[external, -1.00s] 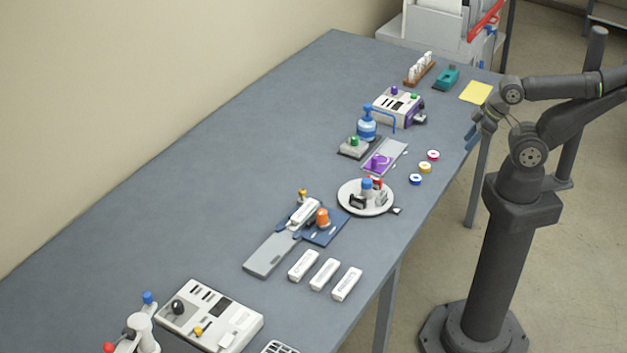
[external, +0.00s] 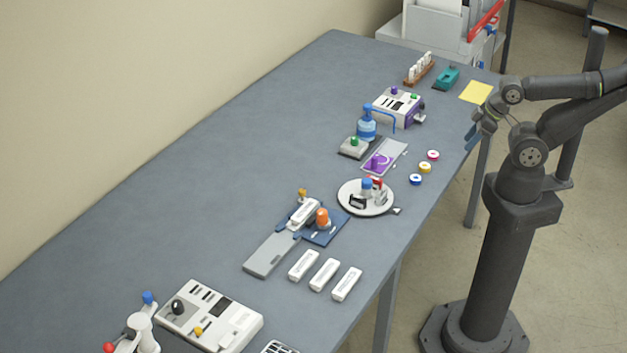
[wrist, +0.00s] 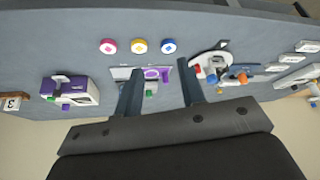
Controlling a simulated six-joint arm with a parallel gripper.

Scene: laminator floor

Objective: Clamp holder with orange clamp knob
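The orange clamp knob (external: 322,217) stands upright on a blue plate (external: 327,235) near the middle of the table. Beside it on the left, a white holder (external: 302,213) sits in a blue fixture at the end of a grey strip (external: 270,255). In the wrist view the orange knob (wrist: 241,78) shows right of my fingers, partly above the gripper body. My gripper (external: 473,134) is raised by the table's right edge, well away from the knob. In the wrist view my gripper (wrist: 158,78) has its two fingers wide apart with nothing between them.
A round white turntable (external: 348,207) with coloured pieces stands just beyond the blue plate. Three white holders (external: 324,274) lie in front. A purple-knob plate (external: 392,150), several small devices and three coloured discs (external: 425,167) are farther back. The table's left side is clear.

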